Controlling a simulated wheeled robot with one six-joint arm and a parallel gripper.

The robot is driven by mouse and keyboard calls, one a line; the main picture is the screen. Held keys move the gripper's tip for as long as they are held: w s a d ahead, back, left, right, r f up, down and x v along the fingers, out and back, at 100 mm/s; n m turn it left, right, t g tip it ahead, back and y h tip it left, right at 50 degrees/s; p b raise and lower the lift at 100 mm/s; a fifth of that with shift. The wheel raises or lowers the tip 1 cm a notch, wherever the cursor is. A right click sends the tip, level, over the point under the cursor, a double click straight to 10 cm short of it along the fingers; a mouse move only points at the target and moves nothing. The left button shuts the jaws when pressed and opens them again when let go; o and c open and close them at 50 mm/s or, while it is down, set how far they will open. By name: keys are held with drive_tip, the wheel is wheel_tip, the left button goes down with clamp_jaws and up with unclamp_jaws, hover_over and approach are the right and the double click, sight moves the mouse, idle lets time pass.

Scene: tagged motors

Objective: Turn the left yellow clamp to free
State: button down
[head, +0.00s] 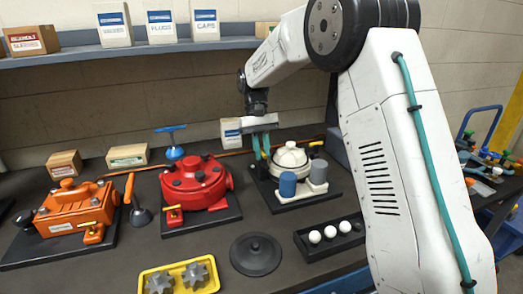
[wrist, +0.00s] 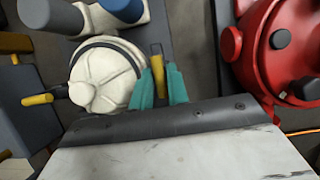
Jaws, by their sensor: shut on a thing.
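The white motor (head: 290,155) stands on a dark base plate at the back right of the bench, with a blue cylinder (head: 287,184) and a grey cylinder (head: 318,171) in front. My gripper (head: 262,145) reaches down at its left side. In the wrist view the teal fingers of my gripper (wrist: 158,88) are shut on the left yellow clamp (wrist: 156,62), which stands out between them beside the white housing (wrist: 104,77). A second yellow clamp (wrist: 37,99) sits on the opposite side of the housing, clear of my gripper. The clamp's lower end is hidden by the fingers.
A red motor (head: 197,183) stands left of the white one, and an orange motor (head: 73,208) farther left. A black tray with white balls (head: 329,235), a black disc (head: 255,254) and a yellow gear tray (head: 146,273) lie in front. A shelf (head: 60,56) runs above.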

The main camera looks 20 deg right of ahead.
idle(0.3)
drive_tip(key=c, duration=1.4)
unclamp_jaws()
drive_tip(key=shift+o, duration=0.2)
drive_tip(key=shift+w+r, duration=0.25)
drive_tip(key=shift+r, duration=0.2)
drive_tip(key=w, duration=1.2)
drive_tip(key=shift+r, duration=0.1)
